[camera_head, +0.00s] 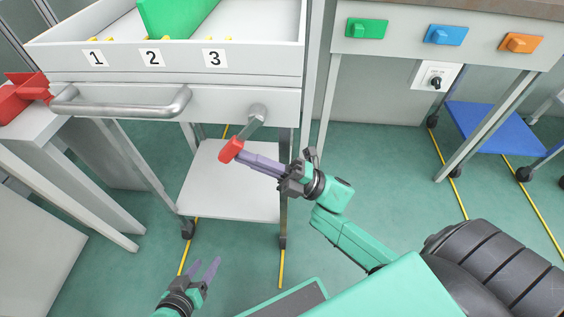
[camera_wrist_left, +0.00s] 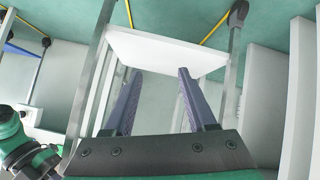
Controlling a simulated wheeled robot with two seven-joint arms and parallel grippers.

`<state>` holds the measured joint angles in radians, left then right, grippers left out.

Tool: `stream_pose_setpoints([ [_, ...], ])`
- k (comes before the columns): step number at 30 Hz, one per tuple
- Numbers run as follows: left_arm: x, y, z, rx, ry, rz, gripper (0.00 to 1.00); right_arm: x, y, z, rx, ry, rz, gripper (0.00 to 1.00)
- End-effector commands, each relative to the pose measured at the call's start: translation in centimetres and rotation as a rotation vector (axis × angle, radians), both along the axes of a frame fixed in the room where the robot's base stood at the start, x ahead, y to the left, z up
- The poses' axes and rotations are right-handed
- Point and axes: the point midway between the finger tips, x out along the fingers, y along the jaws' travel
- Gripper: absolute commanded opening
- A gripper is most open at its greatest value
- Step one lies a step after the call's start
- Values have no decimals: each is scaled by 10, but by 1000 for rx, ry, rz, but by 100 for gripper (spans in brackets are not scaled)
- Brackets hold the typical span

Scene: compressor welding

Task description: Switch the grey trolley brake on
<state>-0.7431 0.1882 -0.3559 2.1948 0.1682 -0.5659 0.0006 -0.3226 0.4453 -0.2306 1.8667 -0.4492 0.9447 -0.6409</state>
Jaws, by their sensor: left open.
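The grey trolley (camera_head: 285,106) stands at centre-left, with a handle bar (camera_head: 120,103) across its front. A grey brake lever (camera_head: 257,116) with a red end (camera_head: 231,150) sits at the right of its front panel, angled down to the left. My right gripper (camera_head: 240,157) has its purple fingertips at the red end; the fingers look close together, and I cannot tell whether they grip it. My left gripper (camera_head: 208,272) is open and empty, low in front of the trolley. In the left wrist view, its spread fingers (camera_wrist_left: 160,75) point toward the trolley's lower shelf (camera_wrist_left: 165,50).
The trolley's top tray carries labels 1, 2 and 3 and a green part (camera_head: 175,15). A red object (camera_head: 25,97) rests on a side table at left. A bench with green, blue and orange switches (camera_head: 445,35) stands at right. Green floor is clear in front.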

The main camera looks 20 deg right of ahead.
Motion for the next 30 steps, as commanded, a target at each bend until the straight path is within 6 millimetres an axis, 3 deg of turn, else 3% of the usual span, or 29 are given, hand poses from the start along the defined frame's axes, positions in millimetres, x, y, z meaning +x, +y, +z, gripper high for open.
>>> stream_pose_setpoints([
  [12,-1,9,6,43,51,-5,57,8,15,8,-1,2,0,0],
  [30,-2,11,6,52,65,-7,57,10,17,8,-2,2,0,0],
])
